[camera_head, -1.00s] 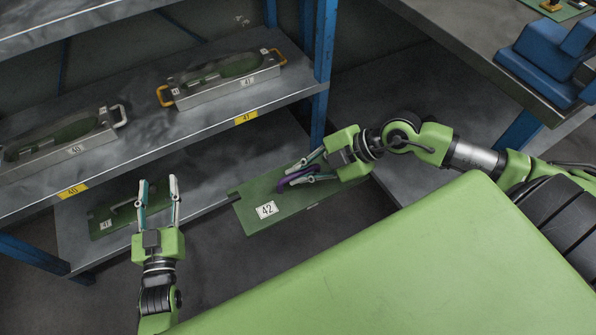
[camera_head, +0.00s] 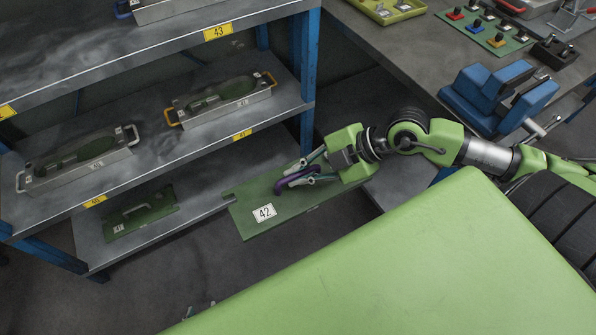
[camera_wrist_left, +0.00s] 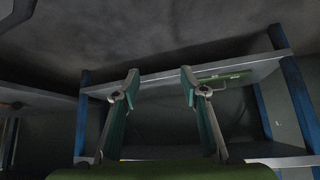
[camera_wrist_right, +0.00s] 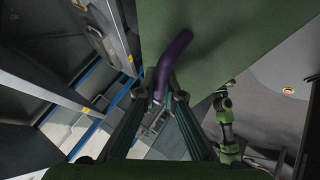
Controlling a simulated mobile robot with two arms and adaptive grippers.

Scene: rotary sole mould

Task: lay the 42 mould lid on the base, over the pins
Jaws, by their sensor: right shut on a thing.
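The 42 mould lid (camera_head: 245,222) is a flat green plate with a white 42 label and a purple handle (camera_head: 292,178). My right gripper (camera_head: 303,174) is shut on the handle and holds the lid in front of the shelf. In the right wrist view the purple handle (camera_wrist_right: 172,62) sits between the fingertips under the green plate (camera_wrist_right: 225,40). My left gripper (camera_wrist_left: 159,82) is open and empty in its wrist view; in the head view only its tips show at the bottom edge. I cannot make out a base marked 42 or its pins.
The shelf rack (camera_head: 312,70) holds metal moulds with white handles (camera_head: 80,160) and yellow handles (camera_head: 222,102), and another green lid (camera_head: 140,212) low down. At right, a workbench (camera_head: 400,50) carries a blue block fixture (camera_head: 495,92), a green peg board (camera_head: 490,30) and a yellow tray (camera_head: 390,10).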

